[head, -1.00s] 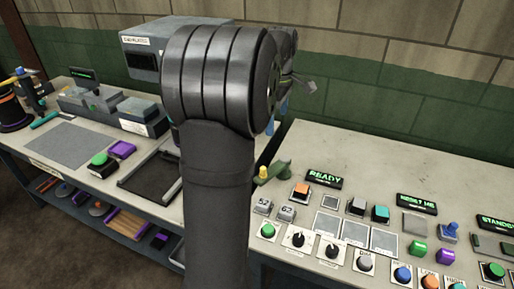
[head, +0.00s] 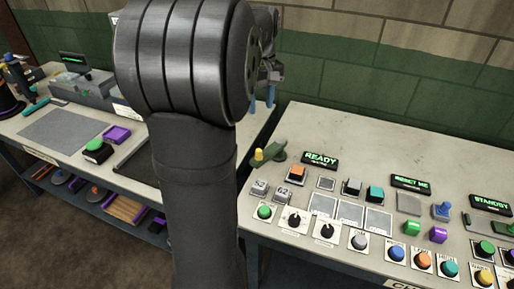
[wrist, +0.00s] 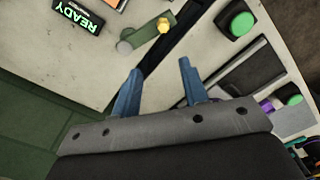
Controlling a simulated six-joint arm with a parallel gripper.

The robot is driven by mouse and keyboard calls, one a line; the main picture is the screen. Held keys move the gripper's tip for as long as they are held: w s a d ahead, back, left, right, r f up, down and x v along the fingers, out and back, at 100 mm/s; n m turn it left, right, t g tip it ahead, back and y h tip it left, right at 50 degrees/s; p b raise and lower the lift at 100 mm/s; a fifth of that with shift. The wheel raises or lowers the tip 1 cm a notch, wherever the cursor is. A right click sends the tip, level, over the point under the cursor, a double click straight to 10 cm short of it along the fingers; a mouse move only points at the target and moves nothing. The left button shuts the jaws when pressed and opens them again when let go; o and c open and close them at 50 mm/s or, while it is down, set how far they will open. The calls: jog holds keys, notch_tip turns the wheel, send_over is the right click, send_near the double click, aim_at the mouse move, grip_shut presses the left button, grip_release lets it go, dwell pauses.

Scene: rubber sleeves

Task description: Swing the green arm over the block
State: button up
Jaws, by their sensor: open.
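The green arm (head: 271,151) lies on the right-hand bench, left of the READY sign, with a yellow knob (head: 258,155) at its left end. In the wrist view the green arm (wrist: 146,34) and its yellow knob (wrist: 163,24) lie beyond my fingertips. My gripper (wrist: 158,65) is open and empty, apart from the green arm. In the head view my blue fingers (head: 261,98) show above the bench, behind my large dark arm link.
The READY sign (head: 320,160) stands near the green arm. Several buttons, knobs and pads crowd the bench's front. The right bench's back (head: 400,145) is mostly clear.

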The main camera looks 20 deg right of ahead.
jog(key=m, duration=0.1)
send_near(259, 150)
notch_tip(259, 150, down, 10)
jog(key=shift+w+f, duration=0.1)
dwell(0.4)
grip_shut()
